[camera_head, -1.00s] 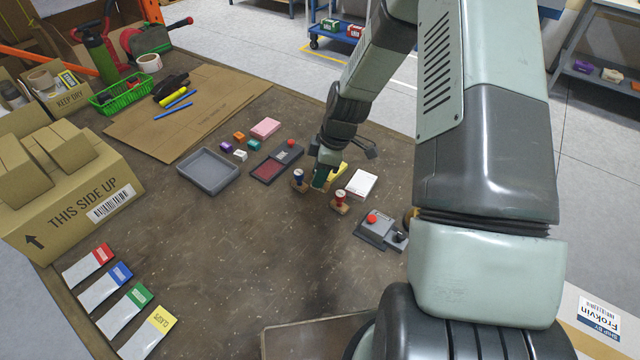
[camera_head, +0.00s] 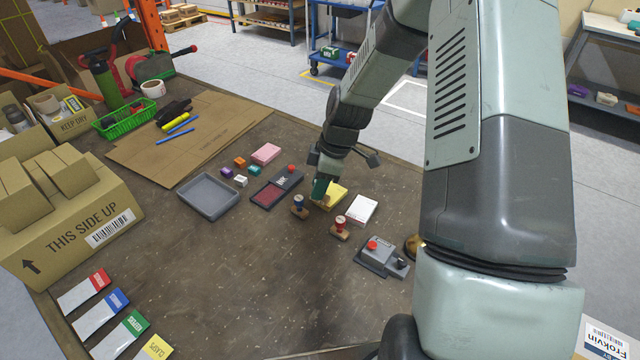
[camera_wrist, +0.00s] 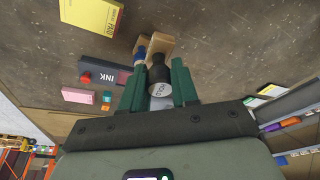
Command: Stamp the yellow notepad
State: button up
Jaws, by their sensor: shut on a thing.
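The yellow notepad (camera_head: 336,194) lies on the table, partly behind my gripper (camera_head: 322,190) in the head view. It also shows at the upper left of the wrist view (camera_wrist: 90,14), with dark print along one edge. My gripper's green fingers (camera_wrist: 159,88) are shut on a black-handled stamp (camera_wrist: 158,70) with a wooden base; its top label seems to read HOLD. In the wrist view the notepad is apart from this stamp. The height of the stamp's base is unclear. A blue-topped stamp (camera_head: 299,207) and a red-topped stamp (camera_head: 339,230) stand nearby.
An ink pad (camera_head: 270,192) lies open left of my gripper, with a grey tray (camera_head: 207,212) beyond it. A white notepad (camera_head: 361,209) is on the right, and a grey device with a red button (camera_head: 376,252) is nearer. The middle front of the table is clear.

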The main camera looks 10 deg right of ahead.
jog(key=w+a+f, duration=0.2)
jog(key=w+a, duration=1)
jog(key=w, duration=0.1)
jog(key=shift+s+d+x, duration=0.1)
jog(key=shift+d+x, duration=0.05)
jog(key=shift+x, duration=0.8)
jog(key=shift+s+d+x, duration=0.1)
jog(key=shift+d+x, duration=0.05)
jog(key=shift+x, duration=0.8)
jog(key=shift+s+d+x, duration=0.1)
jog(key=shift+d+x, duration=0.05)
jog(key=shift+x, duration=0.75)
jog(key=shift+f, duration=0.75)
notch_tip(320, 180, up, 7)
